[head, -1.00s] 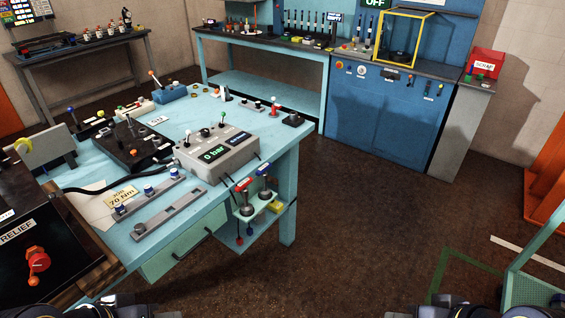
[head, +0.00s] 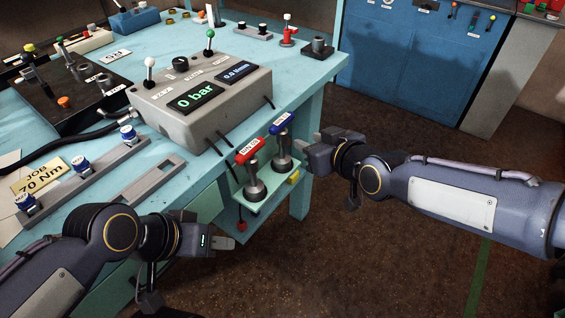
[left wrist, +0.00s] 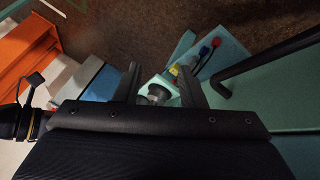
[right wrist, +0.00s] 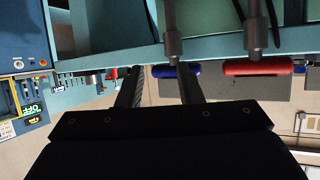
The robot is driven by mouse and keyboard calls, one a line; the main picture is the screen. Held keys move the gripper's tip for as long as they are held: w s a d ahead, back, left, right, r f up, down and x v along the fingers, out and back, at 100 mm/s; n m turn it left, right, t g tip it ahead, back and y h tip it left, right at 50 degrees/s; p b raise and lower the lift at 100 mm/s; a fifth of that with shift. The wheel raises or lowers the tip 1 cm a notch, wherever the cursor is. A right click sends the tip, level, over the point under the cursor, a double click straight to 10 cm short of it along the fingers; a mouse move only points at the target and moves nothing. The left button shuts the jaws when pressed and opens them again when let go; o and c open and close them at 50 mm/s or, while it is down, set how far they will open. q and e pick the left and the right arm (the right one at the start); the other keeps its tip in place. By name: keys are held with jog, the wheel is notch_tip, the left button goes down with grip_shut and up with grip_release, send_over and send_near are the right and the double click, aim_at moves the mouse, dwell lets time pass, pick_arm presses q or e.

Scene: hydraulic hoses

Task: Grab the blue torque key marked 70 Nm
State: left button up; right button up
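The blue torque key (head: 282,123) stands upright in a teal holder (head: 262,203) at the bench's front edge, its white label too small to read. A red torque key (head: 250,150) stands beside it on the left. My right gripper (head: 308,151) is open just right of the blue key, apart from it. In the right wrist view the blue handle (right wrist: 183,70) shows beyond the fingers, near the right finger's tip, with the red handle (right wrist: 258,67) further right. My left gripper (head: 222,236) is open and empty, low in front of the holder; its fingers (left wrist: 160,85) show apart in the left wrist view.
A grey pressure box (head: 195,98) reading 0 bar sits behind the keys. A job card (head: 40,178) reading 70 Nm lies at left beside a grey rail with blue-capped fittings (head: 82,163). Open floor (head: 400,260) lies to the right.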

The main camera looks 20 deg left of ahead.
aim_at(285, 137)
jog(key=shift+n+y, duration=0.3)
jog(key=x, duration=0.3)
jog(key=s+x, duration=0.1)
jog(key=x, duration=0.2)
jog(key=a+x, duration=0.1)
jog(key=x, duration=0.3)
jog(key=shift+s+a+f, duration=0.1)
jog(key=shift+s+f, duration=0.1)
jog(key=shift+c, duration=0.3)
jog(key=shift+r, duration=0.1)
grip_shut()
